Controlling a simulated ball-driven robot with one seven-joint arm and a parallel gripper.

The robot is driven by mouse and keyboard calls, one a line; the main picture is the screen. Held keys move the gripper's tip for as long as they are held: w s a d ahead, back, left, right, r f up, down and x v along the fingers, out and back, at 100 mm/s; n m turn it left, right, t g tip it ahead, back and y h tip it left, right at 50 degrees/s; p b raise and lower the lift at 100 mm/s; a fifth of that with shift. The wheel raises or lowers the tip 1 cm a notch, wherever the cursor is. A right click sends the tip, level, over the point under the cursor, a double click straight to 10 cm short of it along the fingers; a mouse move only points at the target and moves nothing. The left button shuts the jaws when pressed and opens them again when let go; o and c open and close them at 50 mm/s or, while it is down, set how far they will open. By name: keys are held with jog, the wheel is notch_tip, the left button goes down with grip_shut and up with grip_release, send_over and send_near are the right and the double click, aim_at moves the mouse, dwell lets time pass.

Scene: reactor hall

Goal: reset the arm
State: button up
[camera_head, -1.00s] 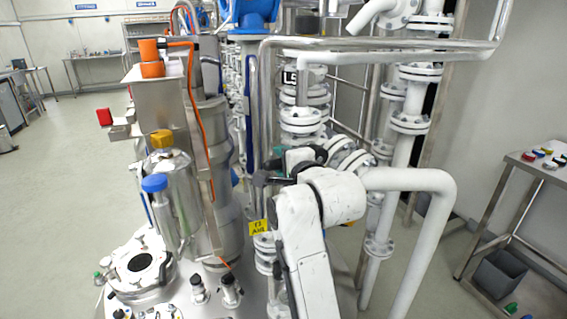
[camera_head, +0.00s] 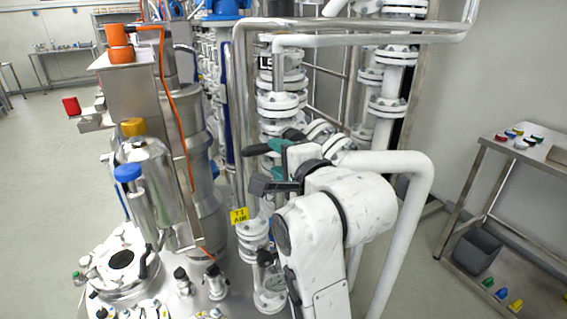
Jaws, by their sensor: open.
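My white arm rises from the bottom middle and bends at a large joint. My gripper (camera_head: 254,168) is at its end, left of the joint, with dark fingers pointing left. The fingers are apart and nothing shows between them. The gripper is in front of the white flanged pipes and the steel pipe, right of the steel vessel. I cannot tell the exact gap to the pipes. A yellow "T1 AIR" tag (camera_head: 239,215) shows just below the gripper.
A steel vessel (camera_head: 203,215) with blue-capped (camera_head: 127,172) and orange-capped (camera_head: 133,127) fittings stands at left. A thick white pipe (camera_head: 412,200) bends down right of my arm. A steel table (camera_head: 520,152) stands at far right, with a grey bin (camera_head: 478,252) below. Floor is open at far left.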

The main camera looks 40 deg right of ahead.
jog(key=shift+s+a+r, duration=0.1)
jog(key=shift+s+a, duration=0.1)
jog(key=shift+s, duration=0.45)
jog(key=s+a+f+n+g+y, duration=0.1)
jog(key=s+f+n+g, duration=0.2)
jog(key=f, duration=0.5)
jog(key=s+f+n+g+y, duration=0.1)
jog(key=s+f+n+g, duration=0.2)
jog(key=f, duration=0.5)
jog(key=s+a+f+n+g, duration=0.1)
jog(key=s+f+n, duration=0.1)
jog(key=f+n, duration=0.45)
jog(key=s+a+f+n+g+y, duration=0.2)
jog(key=s+a+f+n+g, duration=0.2)
jog(key=s+f, duration=1.3)
jog(key=s+n+g, duration=0.2)
jog(key=n+g, duration=0.1)
jog(key=n, duration=0.1)
jog(key=shift+s+f+n, duration=0.2)
jog(key=shift+s+n, duration=0.1)
jog(key=shift+n, duration=0.05)
jog(key=shift+o, duration=0.2)
jog(key=shift+w, duration=0.1)
